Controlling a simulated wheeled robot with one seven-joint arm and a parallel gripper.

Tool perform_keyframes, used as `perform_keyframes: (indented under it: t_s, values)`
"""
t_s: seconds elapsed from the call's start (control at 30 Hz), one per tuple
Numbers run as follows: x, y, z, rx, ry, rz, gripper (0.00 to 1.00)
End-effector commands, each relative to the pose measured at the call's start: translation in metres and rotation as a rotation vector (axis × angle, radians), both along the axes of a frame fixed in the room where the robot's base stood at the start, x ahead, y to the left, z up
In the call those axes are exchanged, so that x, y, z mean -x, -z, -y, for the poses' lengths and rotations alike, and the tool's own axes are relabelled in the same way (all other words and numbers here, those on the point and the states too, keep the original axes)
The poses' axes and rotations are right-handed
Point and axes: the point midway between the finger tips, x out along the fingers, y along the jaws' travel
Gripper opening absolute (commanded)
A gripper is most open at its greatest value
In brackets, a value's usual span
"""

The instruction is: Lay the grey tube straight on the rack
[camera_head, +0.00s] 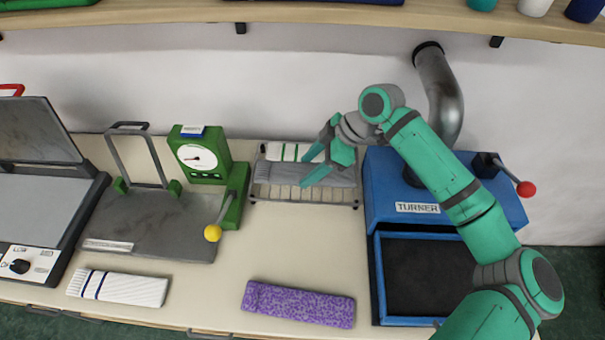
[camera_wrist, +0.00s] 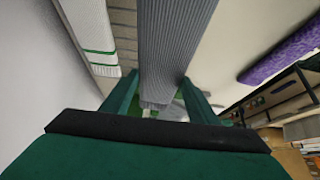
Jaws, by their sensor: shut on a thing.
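The grey tube (camera_head: 286,172) is a ribbed knitted piece, held between the fingers of my gripper (camera_head: 309,166). In the wrist view the grey tube (camera_wrist: 172,45) runs lengthwise away from between the two fingers of my gripper (camera_wrist: 160,92). A white tube with green stripes (camera_head: 276,152) lies on the back of the rack, beside the grey one. My fingers hide part of the grey tube.
A blue machine marked TURNER (camera_head: 418,208), with a red-knobbed lever, stands right of the rack. A green dial press (camera_head: 205,160) with a yellow-knobbed lever stands left. A purple tube (camera_head: 299,304) and a white blue-striped tube (camera_head: 118,288) lie in front. Bare table separates them from the rack.

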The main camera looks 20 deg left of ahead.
Motion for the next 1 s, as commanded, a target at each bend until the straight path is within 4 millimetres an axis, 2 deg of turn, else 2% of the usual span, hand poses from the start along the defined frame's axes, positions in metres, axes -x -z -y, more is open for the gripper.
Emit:
perform_keyframes:
  t_s: [0.1,0.2,0.47,0.7,0.93,0.97,1.0]
  values:
    - [-0.010,0.019,-0.012,-0.001,0.001,-0.002,0.29]
    - [-0.016,0.029,-0.018,0.000,0.000,-0.001,0.29]
    - [-0.023,0.042,-0.026,0.000,0.002,0.000,0.29]
    - [-0.025,0.073,-0.026,0.000,0.004,-0.003,0.29]
    - [-0.025,0.076,-0.026,0.001,0.004,0.000,0.29]
    - [-0.025,0.076,-0.026,0.001,0.004,0.000,0.61]
    - [-0.025,0.076,-0.026,0.001,0.004,0.000,0.70]
